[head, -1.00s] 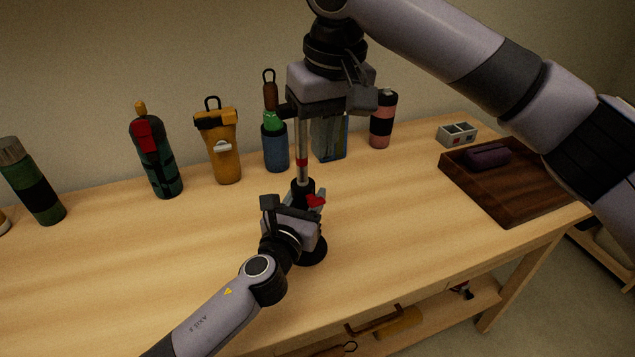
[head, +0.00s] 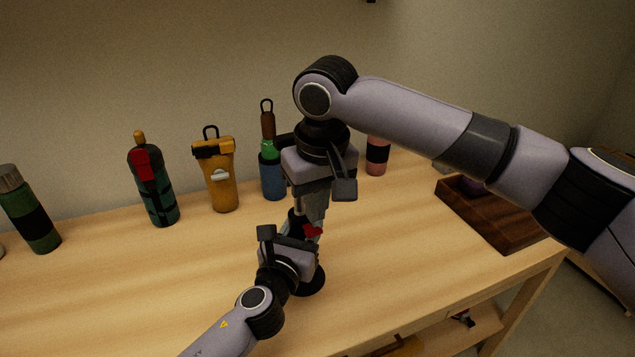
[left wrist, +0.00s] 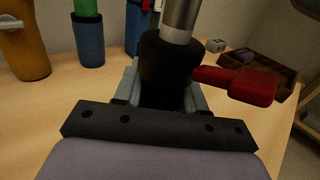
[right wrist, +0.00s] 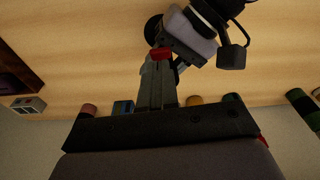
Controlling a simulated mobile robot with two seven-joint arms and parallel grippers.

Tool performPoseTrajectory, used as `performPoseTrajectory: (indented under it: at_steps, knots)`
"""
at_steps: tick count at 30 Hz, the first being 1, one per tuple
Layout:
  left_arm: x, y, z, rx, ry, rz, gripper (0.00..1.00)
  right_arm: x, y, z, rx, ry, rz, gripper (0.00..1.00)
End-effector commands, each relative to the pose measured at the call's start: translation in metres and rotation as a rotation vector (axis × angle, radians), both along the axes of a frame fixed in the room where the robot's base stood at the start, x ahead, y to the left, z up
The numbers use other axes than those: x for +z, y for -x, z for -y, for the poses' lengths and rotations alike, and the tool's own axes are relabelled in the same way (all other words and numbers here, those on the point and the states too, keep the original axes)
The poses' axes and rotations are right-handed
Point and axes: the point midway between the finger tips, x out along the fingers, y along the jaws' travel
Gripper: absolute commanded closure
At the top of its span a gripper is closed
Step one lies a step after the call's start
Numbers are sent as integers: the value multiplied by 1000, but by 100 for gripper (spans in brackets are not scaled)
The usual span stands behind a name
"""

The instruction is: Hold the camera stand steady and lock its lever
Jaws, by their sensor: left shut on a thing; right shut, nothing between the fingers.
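The camera stand's round black base (head: 312,282) rests on the workbench. In the left wrist view its silver pole (left wrist: 180,18) rises from a black collar (left wrist: 165,58). A red lever (left wrist: 235,83) sticks out from the collar to the right; it also shows in the head view (head: 313,232). My left gripper (head: 297,226) is shut on the stand's collar, with a finger on each side. My right gripper (head: 314,212) is shut and empty, pointing down just above the red lever. In the right wrist view its fingertips appear close to the lever (right wrist: 160,54); contact is unclear. The right gripper hides much of the pole in the head view.
A yellow bottle (head: 221,177), a dark green bottle (head: 157,190) and a blue bottle (head: 272,176) stand behind the stand. A pink and black can (head: 377,155) stands behind the right arm. A wooden tray (head: 490,222) lies at the right. The bench's left front is clear.

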Motion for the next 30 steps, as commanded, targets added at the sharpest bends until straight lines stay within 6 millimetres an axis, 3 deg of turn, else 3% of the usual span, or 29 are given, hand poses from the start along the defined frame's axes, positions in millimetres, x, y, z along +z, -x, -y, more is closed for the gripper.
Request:
performPoseTrajectory:
  at_steps: [7, 30]
  knots:
    - [-2, 0, 0, 0, -1, -3, 100, -21, -3, -1, 0, 0, 1, 100]
    - [-2, 0, 0, 1, -1, -3, 100, -28, 2, 1, 1, -41, 90, 100]
